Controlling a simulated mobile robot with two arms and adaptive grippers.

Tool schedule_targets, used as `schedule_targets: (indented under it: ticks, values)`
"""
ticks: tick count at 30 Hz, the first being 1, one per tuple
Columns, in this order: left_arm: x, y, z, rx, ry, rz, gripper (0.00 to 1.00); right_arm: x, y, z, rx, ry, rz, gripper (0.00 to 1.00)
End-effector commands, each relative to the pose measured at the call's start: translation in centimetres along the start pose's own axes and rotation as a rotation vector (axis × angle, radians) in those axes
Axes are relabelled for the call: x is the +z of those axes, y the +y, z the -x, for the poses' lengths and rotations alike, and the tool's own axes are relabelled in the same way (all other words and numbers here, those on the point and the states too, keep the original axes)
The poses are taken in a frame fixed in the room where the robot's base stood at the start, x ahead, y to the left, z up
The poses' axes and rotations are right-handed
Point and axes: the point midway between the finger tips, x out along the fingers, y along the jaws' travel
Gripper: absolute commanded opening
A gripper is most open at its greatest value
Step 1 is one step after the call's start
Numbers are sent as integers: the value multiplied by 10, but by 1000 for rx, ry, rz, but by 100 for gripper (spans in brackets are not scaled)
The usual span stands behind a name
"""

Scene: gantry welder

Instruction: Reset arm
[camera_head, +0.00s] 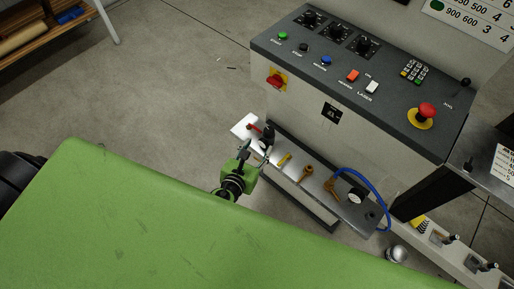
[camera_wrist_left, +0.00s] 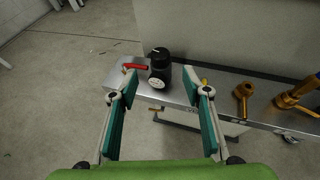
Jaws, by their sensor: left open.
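My left gripper (camera_head: 255,155) is in the head view, beyond the edge of my green body, reaching toward a low metal ledge (camera_head: 318,197) below the control panel. In the left wrist view my left gripper (camera_wrist_left: 160,97) is open, its two teal-padded fingers spread with nothing between the pads. Ahead of the fingertips, a black valve or regulator with a white gauge (camera_wrist_left: 158,68) stands on the ledge, with a red lever (camera_wrist_left: 135,67) to its left. Whether the fingers touch anything is not clear; they appear apart from it. My right gripper is not in view.
The control panel (camera_head: 365,75) with buttons and a red emergency stop (camera_head: 427,111) rises behind the ledge. Brass fittings (camera_head: 306,173), a blue hose (camera_head: 365,182) and another gauge sit along the ledge to the right. A wooden shelf (camera_head: 40,35) is at far left.

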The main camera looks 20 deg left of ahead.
Motion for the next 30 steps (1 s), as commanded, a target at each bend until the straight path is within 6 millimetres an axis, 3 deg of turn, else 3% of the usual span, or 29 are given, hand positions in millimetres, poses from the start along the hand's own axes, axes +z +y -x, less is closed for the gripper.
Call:
schedule_targets:
  ticks: [11, 14, 17, 20, 23, 26, 30]
  values:
    - [-1, 0, -1, 1, 3, 4, 44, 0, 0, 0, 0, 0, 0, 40]
    - [-17, 6, -3, 15, 37, 63, 44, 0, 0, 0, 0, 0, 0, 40]
    - [-59, 21, -5, 58, 129, 234, 44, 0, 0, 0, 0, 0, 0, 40]
    - [-126, 42, 0, 152, 258, 523, 44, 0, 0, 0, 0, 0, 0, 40]
    - [-200, 61, 18, 300, 377, 874, 44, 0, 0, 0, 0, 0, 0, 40]
    - [-270, 73, 48, 488, 455, 1238, 44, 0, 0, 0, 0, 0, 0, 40]
    - [-359, 77, 108, 822, 476, 1753, 44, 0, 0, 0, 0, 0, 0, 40]
